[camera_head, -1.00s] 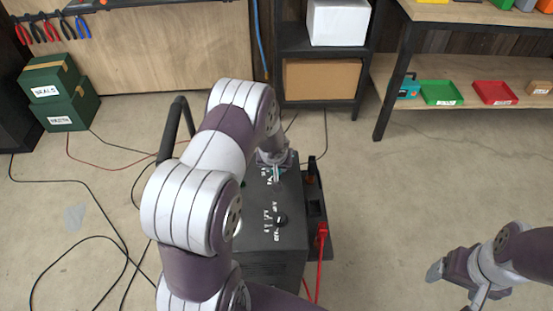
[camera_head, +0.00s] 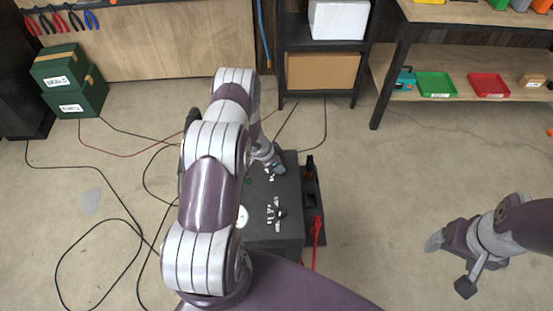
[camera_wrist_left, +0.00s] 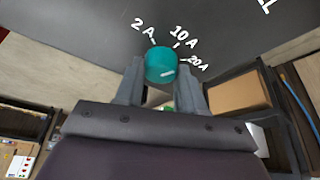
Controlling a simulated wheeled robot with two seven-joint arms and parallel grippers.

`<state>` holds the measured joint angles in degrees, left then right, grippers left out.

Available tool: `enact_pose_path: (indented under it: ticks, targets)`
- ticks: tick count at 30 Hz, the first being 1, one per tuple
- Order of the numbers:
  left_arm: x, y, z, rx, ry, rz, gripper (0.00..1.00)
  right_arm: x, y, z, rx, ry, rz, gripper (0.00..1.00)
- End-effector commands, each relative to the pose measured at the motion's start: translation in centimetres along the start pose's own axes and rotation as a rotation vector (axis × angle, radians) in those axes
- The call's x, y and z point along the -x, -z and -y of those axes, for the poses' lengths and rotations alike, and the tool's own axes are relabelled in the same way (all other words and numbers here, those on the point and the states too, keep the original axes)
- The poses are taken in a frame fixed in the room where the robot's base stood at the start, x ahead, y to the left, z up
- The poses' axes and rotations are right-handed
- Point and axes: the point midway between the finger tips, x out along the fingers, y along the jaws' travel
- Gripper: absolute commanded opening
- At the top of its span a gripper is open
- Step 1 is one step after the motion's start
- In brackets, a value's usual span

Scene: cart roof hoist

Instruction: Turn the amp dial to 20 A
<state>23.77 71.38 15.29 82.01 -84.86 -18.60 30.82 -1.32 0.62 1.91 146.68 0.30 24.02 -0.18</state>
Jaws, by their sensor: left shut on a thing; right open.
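The teal amp dial (camera_wrist_left: 160,65) sits on the dark panel of the charger (camera_head: 288,236), with 2 A, 10 A and 20 A marks around it. Its white line slants toward the right, on the 20 A side; exact alignment is hard to tell. My left gripper (camera_wrist_left: 162,78) is shut on the dial, one finger on each side; in the head view it is at the far part of the charger's top, with the dial largely hidden. My right gripper (camera_head: 450,264) is open and empty at the right, apart from the charger.
A black selector knob (camera_head: 281,213) with voltage labels is nearer on the charger's top. A red clamp (camera_head: 317,230) hangs at its right side. Cables lie on the floor at left. Green boxes (camera_head: 80,102) and a shelf (camera_head: 317,95) stand behind. Floor at right is clear.

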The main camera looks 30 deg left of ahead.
Motion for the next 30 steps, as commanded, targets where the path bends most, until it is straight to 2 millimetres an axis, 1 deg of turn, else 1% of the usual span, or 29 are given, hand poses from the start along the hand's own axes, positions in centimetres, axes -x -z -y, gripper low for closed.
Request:
enact_pose_path:
  ticks: [5, 15, 21, 30]
  targets:
    - [-0.1, 0.0, 0.2, -0.152, -0.06, -0.001, 0.08, -0.1, 0.0, 0.0, 0.0, 0.0, 0.0, 0.81]
    - [-0.3, 0.0, 0.4, -0.41, -0.167, 0.0, 0.08, -1.4, -0.2, 0.0, 0.0, 0.0, 0.0, 0.81]
    - [-0.2, 0.1, 0.4, -0.514, -0.21, 0.001, 0.08, -2.1, -0.2, 0.0, 0.0, 0.0, 0.0, 0.81]
    - [-0.1, 0.1, 0.4, -0.59, -0.243, 0.0, 0.08, -2.5, -0.3, 0.0, 0.0, 0.0, 0.0, 0.81]
